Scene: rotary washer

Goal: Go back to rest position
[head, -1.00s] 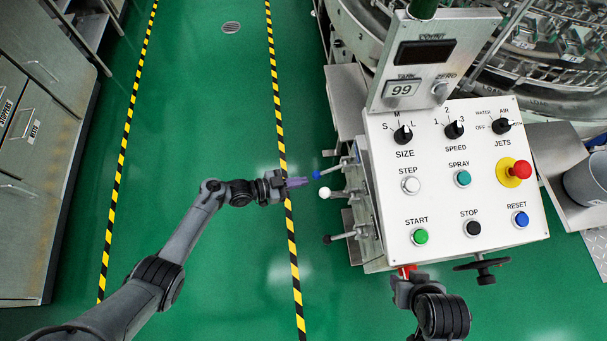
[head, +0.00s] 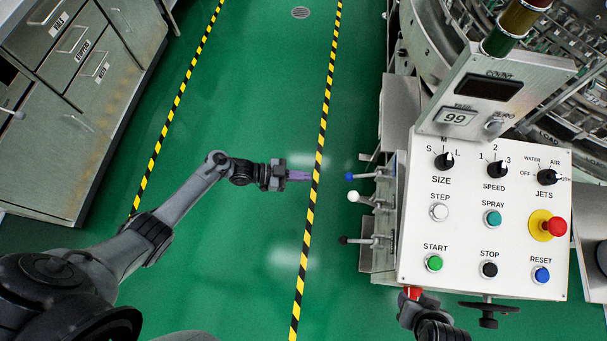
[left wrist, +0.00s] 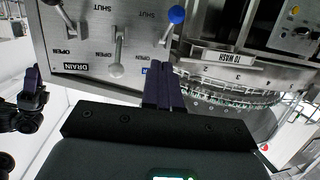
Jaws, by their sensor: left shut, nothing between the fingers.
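My left gripper (head: 310,176) is shut and empty, with purple fingers pointing right. It is over the green floor beside the yellow-black line, apart from and left of the blue-knobbed lever (head: 350,176). The left wrist view shows its closed fingers (left wrist: 165,84) in front of the machine's lever plate (left wrist: 95,60). My right gripper is at the lower edge of the control panel (head: 484,215) in the head view, mostly hidden. It also shows at the left of the left wrist view (left wrist: 32,78), too small to tell its opening.
A white-knobbed lever (head: 355,197) and a black-knobbed lever (head: 344,240) stick out of the panel's left side. A handwheel (head: 489,310) is below the panel. Steel cabinets (head: 60,150) stand at left. The green floor aisle between is clear.

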